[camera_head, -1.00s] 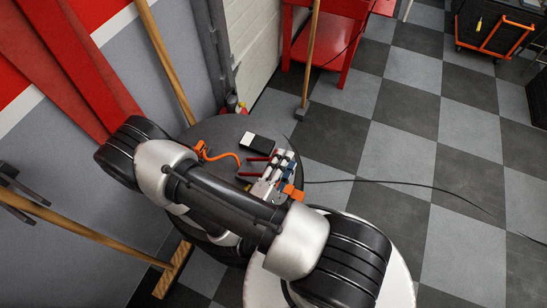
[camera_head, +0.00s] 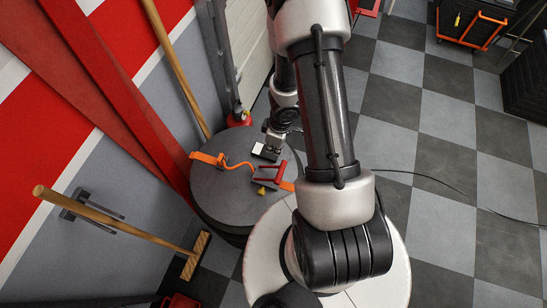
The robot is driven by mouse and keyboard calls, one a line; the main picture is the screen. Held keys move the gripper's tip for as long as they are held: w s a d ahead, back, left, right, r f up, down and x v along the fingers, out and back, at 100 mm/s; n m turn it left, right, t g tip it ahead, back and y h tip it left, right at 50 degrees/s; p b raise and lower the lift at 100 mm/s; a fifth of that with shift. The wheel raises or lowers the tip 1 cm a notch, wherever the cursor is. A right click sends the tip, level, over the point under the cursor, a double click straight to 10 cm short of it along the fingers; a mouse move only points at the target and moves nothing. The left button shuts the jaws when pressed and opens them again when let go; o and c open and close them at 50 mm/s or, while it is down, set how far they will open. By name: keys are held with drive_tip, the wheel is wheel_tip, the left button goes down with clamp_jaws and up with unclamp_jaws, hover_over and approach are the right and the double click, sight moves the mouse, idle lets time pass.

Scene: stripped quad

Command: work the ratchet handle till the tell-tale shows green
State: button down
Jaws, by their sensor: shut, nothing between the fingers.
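The ratchet (camera_head: 265,184) sits on the round dark drum top, with a red U-shaped handle (camera_head: 283,171) and a small yellow piece (camera_head: 261,190) beside it. An orange strap (camera_head: 238,165) runs from it to the left, and a short orange end (camera_head: 287,186) shows on its right. A small white-and-black block (camera_head: 258,148) lies behind the ratchet; I cannot tell whether it is the tell-tale, and I see no green. My gripper (camera_head: 269,152) is shut and empty, pointing down close to the block, behind the handle. Contact with the block cannot be told.
The drum top (camera_head: 222,196) is otherwise clear on its left. A broom (camera_head: 130,225) leans at the left, and another wooden pole (camera_head: 178,72) stands behind the drum.

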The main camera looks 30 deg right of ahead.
wheel_tip(320, 180, down, 14)
drive_tip(key=b, duration=1.4)
drive_tip(key=shift+s+d+r, duration=0.15)
drive_tip(key=shift+r, duration=0.05)
